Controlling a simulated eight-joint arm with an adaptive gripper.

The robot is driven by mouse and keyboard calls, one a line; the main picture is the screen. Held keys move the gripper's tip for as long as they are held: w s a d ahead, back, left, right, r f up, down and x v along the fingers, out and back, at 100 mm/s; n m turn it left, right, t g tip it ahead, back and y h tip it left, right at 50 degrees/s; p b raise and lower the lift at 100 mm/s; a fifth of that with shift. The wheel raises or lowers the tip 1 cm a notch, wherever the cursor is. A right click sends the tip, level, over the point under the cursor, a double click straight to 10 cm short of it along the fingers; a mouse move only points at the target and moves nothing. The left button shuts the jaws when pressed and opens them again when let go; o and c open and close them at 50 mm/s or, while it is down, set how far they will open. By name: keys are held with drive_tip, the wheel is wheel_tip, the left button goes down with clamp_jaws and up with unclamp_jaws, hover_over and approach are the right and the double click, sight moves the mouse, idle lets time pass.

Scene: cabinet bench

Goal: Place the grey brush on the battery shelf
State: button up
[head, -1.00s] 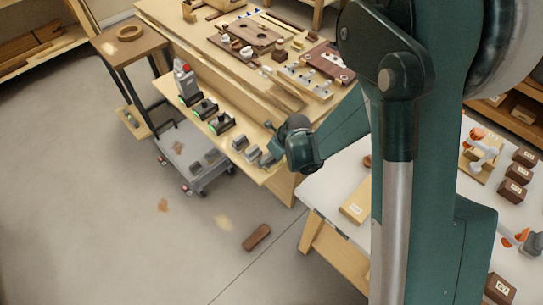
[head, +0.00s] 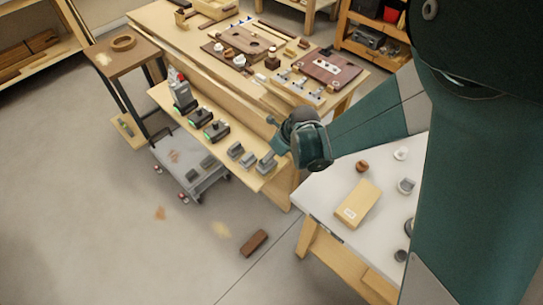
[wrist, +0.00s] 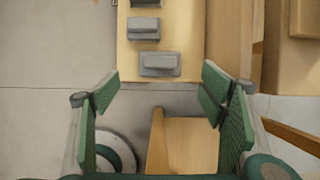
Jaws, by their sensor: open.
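The battery shelf (head: 222,149) is a narrow light-wood ledge along the front of the bench. Several grey blocks and dark green-marked units stand on it in a row. In the wrist view its end (wrist: 193,42) carries grey blocks, the nearest one (wrist: 159,65) just beyond my fingertips. My gripper (wrist: 158,95) is open, with nothing between its green fingers. In the head view my gripper (head: 276,133) is by the shelf's right end. I cannot tell any grey thing for certain as the brush; two dark grey pieces (head: 199,168) lie on the low cart.
The low grey cart (head: 205,185) stands below the shelf. A white table (head: 325,190) with a wooden box (head: 358,203) and small items is to the right. A brown block (head: 254,242) lies on the floor. The workbench (head: 160,22) behind holds boards and parts.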

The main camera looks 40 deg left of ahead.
drive_tip(key=shift+v, duration=0.75)
idle(0.6)
drive_tip(key=w+d+r+n+t, duration=0.1)
drive_tip(key=w+d+r+n, duration=0.25)
drive_tip(key=d+r, duration=0.5)
drive_tip(key=w+d+r+n+t, duration=0.2)
drive_tip(key=w+d+r, duration=0.35)
drive_tip(key=d, duration=0.65)
drive_tip(key=w+d+r+n+t, duration=0.1)
drive_tip(key=w+d+r+n, duration=0.15)
drive_tip(key=d+r, duration=0.65)
drive_tip(key=s+d+r+n+t+h, duration=0.1)
drive_tip(key=d+r+n, duration=0.1)
drive_tip(key=d, duration=0.8)
drive_tip(key=s+d+r+n+t+h, duration=0.1)
drive_tip(key=d+r+n, duration=0.1)
drive_tip(key=d, duration=0.8)
drive_tip(key=s+d+r+n+h, duration=0.1)
drive_tip(key=s+d+n, duration=0.2)
drive_tip(key=s+d, duration=0.2)
drive_tip(key=s+d+r+n+t+h, duration=0.1)
drive_tip(key=s+d+n, duration=0.2)
drive_tip(key=d, duration=0.8)
drive_tip(key=shift+s+h, duration=0.3)
drive_tip(key=shift+s, duration=0.6)
